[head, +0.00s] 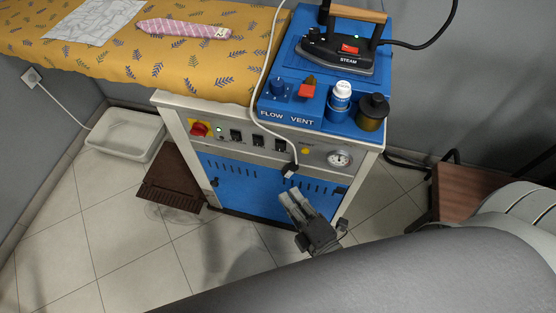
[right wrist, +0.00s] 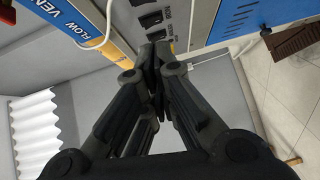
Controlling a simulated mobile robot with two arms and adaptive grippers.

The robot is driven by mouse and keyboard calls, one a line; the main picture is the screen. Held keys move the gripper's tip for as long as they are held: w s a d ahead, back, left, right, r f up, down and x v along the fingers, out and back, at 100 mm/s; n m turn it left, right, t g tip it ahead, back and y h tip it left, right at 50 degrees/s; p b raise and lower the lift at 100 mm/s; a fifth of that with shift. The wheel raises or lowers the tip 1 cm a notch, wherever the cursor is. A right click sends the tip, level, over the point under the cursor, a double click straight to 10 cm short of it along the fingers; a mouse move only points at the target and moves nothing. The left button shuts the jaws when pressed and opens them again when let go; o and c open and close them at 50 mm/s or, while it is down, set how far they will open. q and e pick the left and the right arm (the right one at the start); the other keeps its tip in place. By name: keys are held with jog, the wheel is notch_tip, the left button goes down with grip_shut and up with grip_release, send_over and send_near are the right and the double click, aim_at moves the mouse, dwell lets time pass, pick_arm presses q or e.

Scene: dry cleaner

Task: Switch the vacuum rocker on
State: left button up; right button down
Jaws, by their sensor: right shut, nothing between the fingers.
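The front panel (head: 219,150) of the ironing station carries a row of black rockers: a left one (head: 235,136), a middle one (head: 258,141) and a right one (head: 281,146). Their labels are too small to read, so I cannot tell which is the vacuum rocker or how each is set. My right gripper (head: 291,194) is shut and empty in front of the blue lower doors, below the panel's right half. In the right wrist view its closed fingertips (right wrist: 156,56) appear close to the rockers (right wrist: 152,19); contact cannot be judged. My left gripper is not in view.
A red knob (head: 200,129) sits left of the rockers, a gauge (head: 340,158) to their right. A white cable (head: 262,75) hangs across the panel to a plug (head: 290,170) just above my gripper. A wooden stool (head: 465,188) stands at the right.

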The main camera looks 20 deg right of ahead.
aim_at(280, 147)
jog(key=d+p+x, duration=0.1)
jog(key=d+x, duration=0.1)
jog(key=x, duration=0.9)
jog(key=shift+w+d, duration=0.3)
jog(key=shift+w, duration=0.3)
jog(key=shift+f, duration=0.15)
jog(key=shift+w+d+b, duration=0.15)
jog(key=shift+w+b, duration=0.1)
jog(key=shift+b, duration=0.4)
jog(key=shift+f, duration=0.15)
